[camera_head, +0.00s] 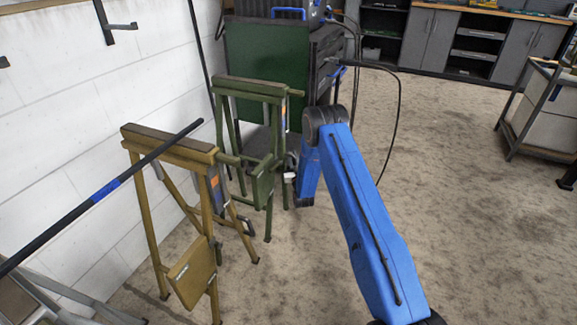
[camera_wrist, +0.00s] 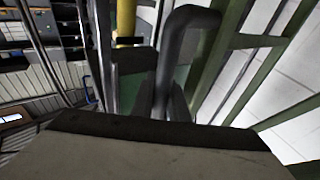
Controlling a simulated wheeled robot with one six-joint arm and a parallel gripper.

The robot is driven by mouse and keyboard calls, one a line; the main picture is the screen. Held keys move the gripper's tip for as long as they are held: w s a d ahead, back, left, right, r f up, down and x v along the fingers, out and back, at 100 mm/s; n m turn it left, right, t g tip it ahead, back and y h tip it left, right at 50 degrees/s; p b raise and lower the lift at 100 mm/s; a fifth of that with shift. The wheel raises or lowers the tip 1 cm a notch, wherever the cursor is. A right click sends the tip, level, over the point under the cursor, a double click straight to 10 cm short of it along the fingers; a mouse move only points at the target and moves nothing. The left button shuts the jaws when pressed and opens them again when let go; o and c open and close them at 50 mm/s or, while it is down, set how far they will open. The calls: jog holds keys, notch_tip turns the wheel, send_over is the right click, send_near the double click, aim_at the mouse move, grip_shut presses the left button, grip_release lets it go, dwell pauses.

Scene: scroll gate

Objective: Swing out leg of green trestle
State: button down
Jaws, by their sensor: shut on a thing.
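In the wrist view my gripper (camera_wrist: 160,98) is shut around a part at the trestle's leg. A dark curved bar (camera_wrist: 190,35) rises there, and a green post (camera_wrist: 222,55) stands just right of it.
A yellow-brown trestle (camera_head: 170,145) stands nearer, left of the green one. A green board (camera_head: 265,50) and a tool cart stand behind. The floor (camera_head: 450,180) to the right is clear.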

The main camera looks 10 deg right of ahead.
jog(key=shift+n+t+y, duration=0.4)
jog(key=shift+n+t, duration=0.2)
jog(key=shift+t, duration=0.1)
jog(key=w+d, duration=0.1)
jog(key=w, duration=0.1)
jog(key=w+d+r, duration=0.1)
jog(key=shift+w+d+r, duration=0.2)
jog(key=shift+w+d, duration=0.1)
jog(key=shift+w, duration=0.05)
jog(key=c, duration=2)
grip_release()
jog(key=shift+d, duration=0.1)
jog(key=shift+f, duration=0.1)
jog(key=v, duration=1.7)
jog(key=shift+s, duration=0.15)
